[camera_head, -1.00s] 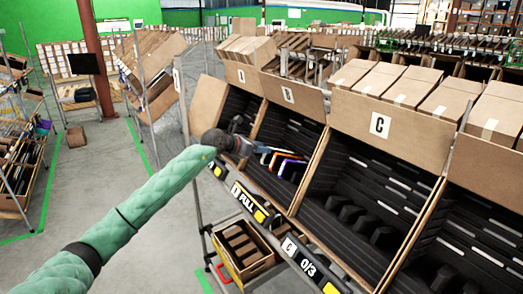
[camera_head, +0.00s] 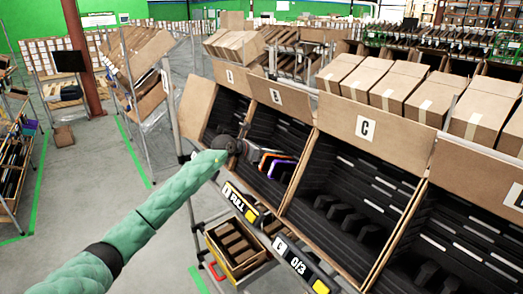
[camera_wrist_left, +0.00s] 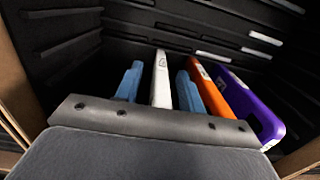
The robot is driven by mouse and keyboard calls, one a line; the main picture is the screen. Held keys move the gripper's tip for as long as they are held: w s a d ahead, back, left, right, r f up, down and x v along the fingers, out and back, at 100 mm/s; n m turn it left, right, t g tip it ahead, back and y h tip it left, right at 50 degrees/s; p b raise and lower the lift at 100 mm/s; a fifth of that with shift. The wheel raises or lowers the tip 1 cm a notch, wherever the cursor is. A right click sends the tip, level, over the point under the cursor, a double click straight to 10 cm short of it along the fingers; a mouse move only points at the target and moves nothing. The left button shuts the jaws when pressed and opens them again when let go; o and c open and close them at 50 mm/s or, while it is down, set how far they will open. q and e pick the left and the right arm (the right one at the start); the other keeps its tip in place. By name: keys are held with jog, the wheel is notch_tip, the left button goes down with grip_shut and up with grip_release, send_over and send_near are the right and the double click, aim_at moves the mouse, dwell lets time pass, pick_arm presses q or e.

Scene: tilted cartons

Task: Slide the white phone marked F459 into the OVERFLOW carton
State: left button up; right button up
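A white phone (camera_wrist_left: 161,80) stands on edge in the bin marked B, between the two blue fingers of my left gripper (camera_wrist_left: 158,88) in the left wrist view. Narrow gaps show on both sides of it, so the gripper looks open around it. Its marking is not readable. An orange phone (camera_wrist_left: 214,95) and a purple phone (camera_wrist_left: 245,102) stand to the right of the fingers. In the head view my left gripper (camera_head: 256,152) reaches into bin B (camera_head: 277,97) beside the phones. I read no OVERFLOW label. My right gripper is out of view.
Bin C (camera_head: 367,128) to the right holds dark blocks and no visible phones; its tag (camera_head: 293,261) reads 0/3. A carton (camera_head: 234,243) with brown dividers sits on the lower shelf. Closed boxes (camera_head: 393,88) line the top.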

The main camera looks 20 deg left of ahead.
pick_arm(q)
grip_shut()
dwell(0.4)
jog(key=shift+r+p+v, duration=0.15)
jog(key=shift+r+v, duration=0.05)
jog(key=shift+v, duration=0.9)
jog(key=shift+r+p+v, duration=0.15)
jog(key=shift+r+v, duration=0.05)
jog(key=shift+v, duration=0.85)
jog(key=r+v, duration=0.1)
jog(key=v, duration=1)
jog(key=shift+w+r, duration=0.15)
jog(key=shift+r, duration=0.1)
